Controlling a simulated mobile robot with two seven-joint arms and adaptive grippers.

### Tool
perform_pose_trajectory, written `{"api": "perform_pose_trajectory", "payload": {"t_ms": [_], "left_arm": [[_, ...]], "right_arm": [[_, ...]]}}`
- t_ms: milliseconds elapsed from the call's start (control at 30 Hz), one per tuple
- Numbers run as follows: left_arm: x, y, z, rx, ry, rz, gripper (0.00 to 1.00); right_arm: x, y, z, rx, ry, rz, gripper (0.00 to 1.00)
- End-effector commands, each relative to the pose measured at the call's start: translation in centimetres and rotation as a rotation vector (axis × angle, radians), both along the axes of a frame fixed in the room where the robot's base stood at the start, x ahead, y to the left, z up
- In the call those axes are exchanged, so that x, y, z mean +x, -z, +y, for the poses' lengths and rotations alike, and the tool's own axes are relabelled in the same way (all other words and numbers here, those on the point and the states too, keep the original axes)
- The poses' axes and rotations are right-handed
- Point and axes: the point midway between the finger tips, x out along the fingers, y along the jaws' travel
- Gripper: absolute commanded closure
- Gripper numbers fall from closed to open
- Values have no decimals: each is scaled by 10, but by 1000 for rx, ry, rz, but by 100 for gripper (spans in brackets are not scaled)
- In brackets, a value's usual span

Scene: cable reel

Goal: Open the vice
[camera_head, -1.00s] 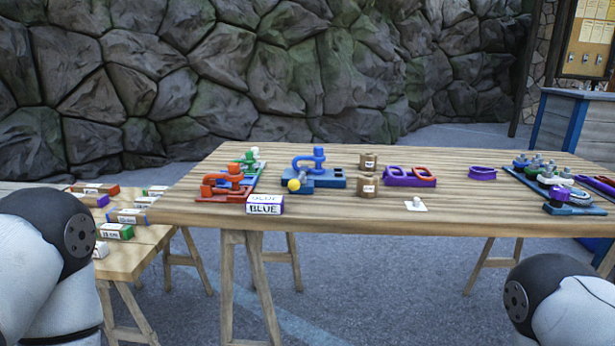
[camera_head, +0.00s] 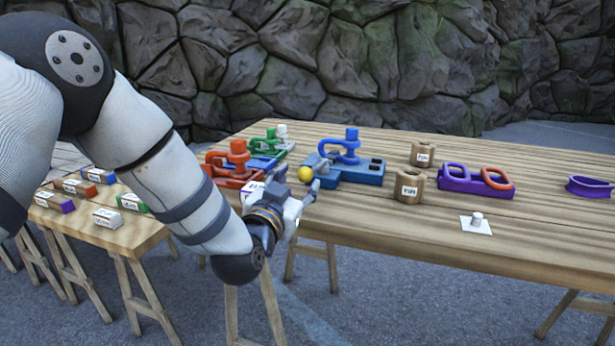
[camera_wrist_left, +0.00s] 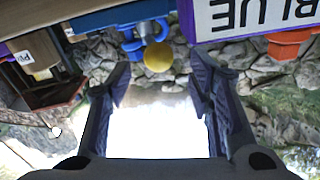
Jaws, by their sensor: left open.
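The blue vice (camera_head: 352,172) stands on the long wooden table, with a blue clamp-shaped part on top and a yellow ball (camera_head: 305,174) at its left end. My left gripper (camera_head: 297,181) is at the table's front edge, close to the ball. In the left wrist view the picture is upside down. There the gripper (camera_wrist_left: 160,85) is open and empty, and the yellow ball (camera_wrist_left: 158,57) shows just beyond and between the fingertips. I see no contact with it. My right gripper is out of view.
A red fixture (camera_head: 232,168) and a green one (camera_head: 268,145) stand left of the vice. Brown cylinders (camera_head: 409,187) and a purple holder (camera_head: 462,182) stand right. A lower side table (camera_head: 140,238) holds several small boxes.

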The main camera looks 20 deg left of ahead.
Motion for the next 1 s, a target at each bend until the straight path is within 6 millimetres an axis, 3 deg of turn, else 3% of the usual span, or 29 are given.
{"api": "perform_pose_trajectory", "payload": {"t_ms": [200,533,567,767,1000], "left_arm": [[39,3,-1,-1,0,3,53],[48,1,-1,-1,1,3,53],[47,1,-1,-1,1,3,55],[47,1,-1,-1,1,3,100],[47,1,-1,-1,-4,3,100]], "right_arm": [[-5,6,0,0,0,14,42],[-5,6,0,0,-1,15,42],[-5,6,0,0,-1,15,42],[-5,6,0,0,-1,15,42],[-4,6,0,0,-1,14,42]]}}
